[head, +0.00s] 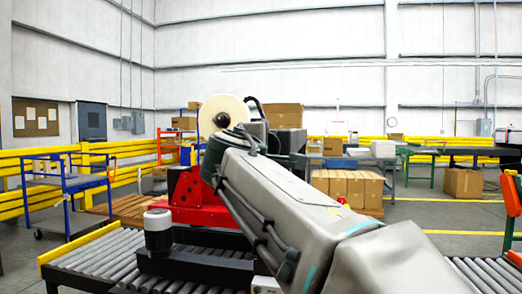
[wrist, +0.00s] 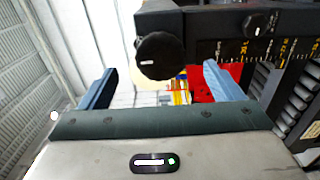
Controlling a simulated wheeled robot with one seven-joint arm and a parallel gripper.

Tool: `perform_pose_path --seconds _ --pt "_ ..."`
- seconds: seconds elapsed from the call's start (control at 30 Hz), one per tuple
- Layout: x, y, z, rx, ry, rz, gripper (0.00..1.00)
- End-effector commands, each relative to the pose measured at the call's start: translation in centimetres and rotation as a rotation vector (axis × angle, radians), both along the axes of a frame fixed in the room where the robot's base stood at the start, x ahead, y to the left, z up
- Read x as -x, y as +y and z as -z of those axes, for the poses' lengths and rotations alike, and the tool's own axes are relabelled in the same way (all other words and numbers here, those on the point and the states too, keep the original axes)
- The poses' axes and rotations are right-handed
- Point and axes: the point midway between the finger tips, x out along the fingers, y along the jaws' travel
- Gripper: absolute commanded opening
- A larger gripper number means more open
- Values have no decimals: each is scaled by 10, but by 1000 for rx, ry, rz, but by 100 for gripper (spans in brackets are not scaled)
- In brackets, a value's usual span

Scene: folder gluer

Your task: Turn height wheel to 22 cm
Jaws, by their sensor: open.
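A round black wheel (wrist: 160,57) with a white mark on its face sits on a black machine head in the wrist view; it appears to be the height wheel. A scale (wrist: 268,50) with yellow markings runs to its right; its reading is too blurred to tell. My gripper (wrist: 158,72) is open, with one blue-grey finger on each side of the wheel in the picture and nothing held. I cannot tell whether the fingers reach alongside the wheel or stop short. In the head view, my arm hides the wheel and scale.
A smaller black knob (wrist: 262,24) sits above the scale. In the head view, a red machine part (head: 188,198) and a pale tape roll (head: 226,113) stand behind my arm.

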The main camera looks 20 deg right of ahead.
Motion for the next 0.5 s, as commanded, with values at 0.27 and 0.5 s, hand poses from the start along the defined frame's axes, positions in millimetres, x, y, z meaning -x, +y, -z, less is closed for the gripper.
perform_pose_path --seconds 0.27,0.5 --pt "35 23 0 -1 0 0 87" --pt "40 27 0 -1 1 1 87"
